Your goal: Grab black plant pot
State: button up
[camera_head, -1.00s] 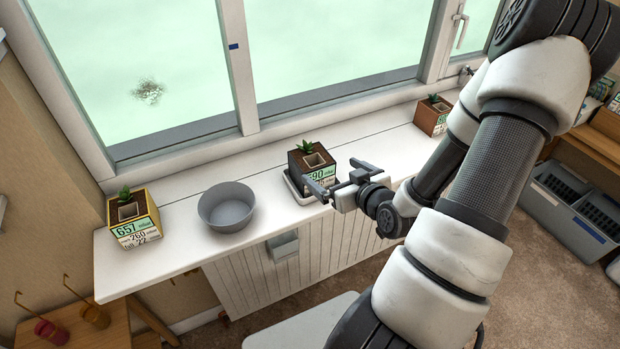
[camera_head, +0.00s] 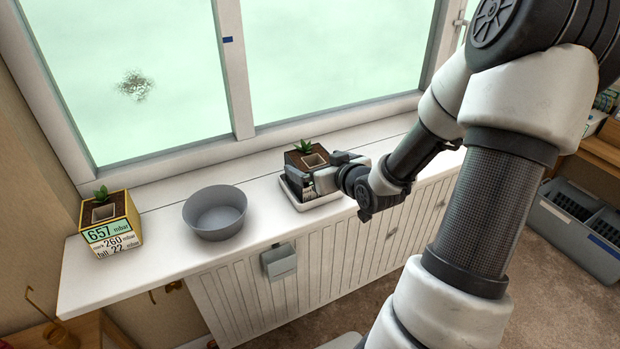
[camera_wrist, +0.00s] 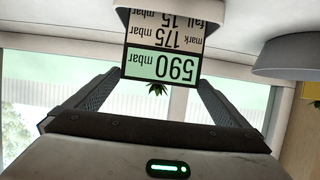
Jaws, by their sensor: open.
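The black plant pot (camera_head: 294,159) holds dark soil and a small green plant, and stands on a pale saucer (camera_head: 325,201) on the white windowsill. In the wrist view, which is upside down, the pot (camera_wrist: 163,46) shows its "590 mbar" label. My gripper (camera_head: 309,174) is at the pot, reaching in from the right and front. In the wrist view, the gripper (camera_wrist: 158,77) is open, with one finger toward each side of the pot. I cannot tell whether the fingers touch it. The gripper hides part of the pot's label side in the head view.
A grey bowl (camera_head: 215,213) stands on the sill left of the pot. Farther left is a yellow-edged planter (camera_head: 110,222) labelled "657 mbar". The window (camera_head: 330,75) rises behind. A grey box (camera_head: 279,262) hangs on the radiator (camera_head: 235,299) below the sill.

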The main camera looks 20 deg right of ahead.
aim_at(310, 160)
jog(key=b+x, duration=0.1)
jog(key=x, duration=0.1)
jog(key=b+x, duration=0.1)
jog(key=x, duration=0.1)
jog(key=shift+f, duration=0.35)
jog(key=shift+w, duration=0.3)
jog(key=c, duration=1.4)
jog(key=shift+r, duration=0.15)
jog(key=c, duration=0.4)
